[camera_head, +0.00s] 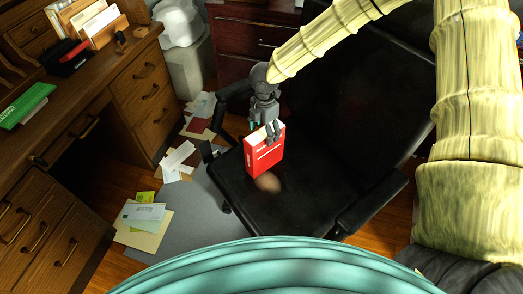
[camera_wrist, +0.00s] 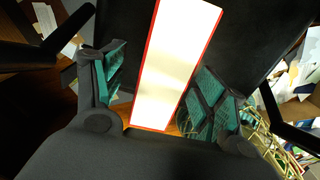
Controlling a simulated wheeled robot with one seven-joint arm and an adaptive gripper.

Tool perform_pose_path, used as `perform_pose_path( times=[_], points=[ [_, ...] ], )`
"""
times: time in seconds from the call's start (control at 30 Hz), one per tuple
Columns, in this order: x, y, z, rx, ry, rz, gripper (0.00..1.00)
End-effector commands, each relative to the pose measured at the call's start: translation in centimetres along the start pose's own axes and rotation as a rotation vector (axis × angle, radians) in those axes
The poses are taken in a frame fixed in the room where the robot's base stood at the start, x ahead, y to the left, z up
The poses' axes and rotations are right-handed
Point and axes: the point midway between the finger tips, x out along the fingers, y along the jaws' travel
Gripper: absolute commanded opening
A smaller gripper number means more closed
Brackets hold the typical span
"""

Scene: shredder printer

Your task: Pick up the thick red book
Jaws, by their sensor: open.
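The thick red book (camera_head: 262,156) stands upright on the black seat of an office chair (camera_head: 315,165). My gripper (camera_head: 266,129) is above the book's top edge, pointing down, with its fingers around that edge. In the wrist view the book (camera_wrist: 172,65) shows its pale page edge with a red cover rim, between the two teal-padded fingers of my gripper (camera_wrist: 160,90). The fingers are apart on either side of it. A gap shows on the left; on the right I cannot tell whether the finger touches.
Papers (camera_head: 145,215) lie on the floor between desk and chair. The chair's armrest (camera_head: 370,203) is at the right, and its backrest rises behind the book.

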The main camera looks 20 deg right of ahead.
Motion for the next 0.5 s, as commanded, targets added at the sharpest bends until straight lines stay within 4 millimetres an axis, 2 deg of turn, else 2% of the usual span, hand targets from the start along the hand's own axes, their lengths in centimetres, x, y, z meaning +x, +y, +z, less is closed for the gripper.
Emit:
perform_pose_path(
  times=[0.3, 0.5],
  points=[
    [3.9, -0.3, 0.0, -0.001, 0.001, -0.002, 0.71],
    [4.7, -0.2, 0.1, -0.001, 0.0, 0.001, 0.71]
  ],
)
